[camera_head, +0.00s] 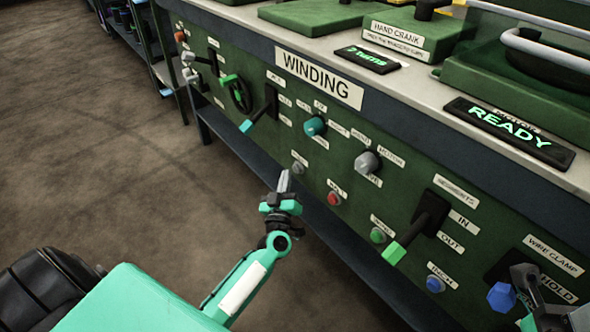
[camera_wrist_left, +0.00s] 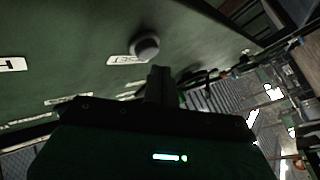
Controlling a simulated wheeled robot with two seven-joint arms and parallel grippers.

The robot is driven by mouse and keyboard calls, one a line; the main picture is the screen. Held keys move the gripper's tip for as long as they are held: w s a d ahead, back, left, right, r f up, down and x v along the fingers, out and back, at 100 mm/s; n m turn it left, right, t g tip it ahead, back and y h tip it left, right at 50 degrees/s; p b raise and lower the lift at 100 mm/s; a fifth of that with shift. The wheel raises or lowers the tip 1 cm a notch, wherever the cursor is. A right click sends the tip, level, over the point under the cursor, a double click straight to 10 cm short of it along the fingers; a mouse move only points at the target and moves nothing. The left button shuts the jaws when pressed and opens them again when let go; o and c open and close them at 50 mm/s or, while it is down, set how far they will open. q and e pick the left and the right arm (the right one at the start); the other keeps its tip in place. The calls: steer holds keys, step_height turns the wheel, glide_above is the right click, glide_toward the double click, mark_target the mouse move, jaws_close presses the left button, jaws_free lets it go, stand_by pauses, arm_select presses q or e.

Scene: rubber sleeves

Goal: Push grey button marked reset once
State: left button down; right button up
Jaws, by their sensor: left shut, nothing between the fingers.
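The grey reset button (camera_head: 298,168) is a small round knob on the green front panel, below the WINDING sign. In the left wrist view the button (camera_wrist_left: 147,47) shows beside a white label reading RESET (camera_wrist_left: 127,60). My left gripper (camera_head: 284,181) is shut and empty, its fingertips pointing up at the panel just left of and below the button. In the left wrist view the fingertips (camera_wrist_left: 158,70) lie just below the button. A gap seems to remain, but I cannot tell its depth.
A red button (camera_head: 334,199), a grey knob (camera_head: 367,162), a teal knob (camera_head: 315,126) and a teal-ended lever (camera_head: 247,125) surround the reset button. A green-ended lever (camera_head: 395,253) stands farther right. The READY display (camera_head: 508,129) lies on the bench top. Open floor lies left.

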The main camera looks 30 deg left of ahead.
stand_by(0.4)
arm_select(q)
steer(key=shift+w+d, duration=0.2)
steer(key=shift+w, duration=0.2)
steer(key=shift+w+d+p, duration=0.1)
steer(key=shift+w+p, duration=0.25)
stand_by(0.5)
steer(key=shift+s, duration=0.15)
steer(key=shift+s+a+p, duration=0.3)
steer(key=shift+s+p, duration=0.15)
steer(key=shift+s, duration=0.15)
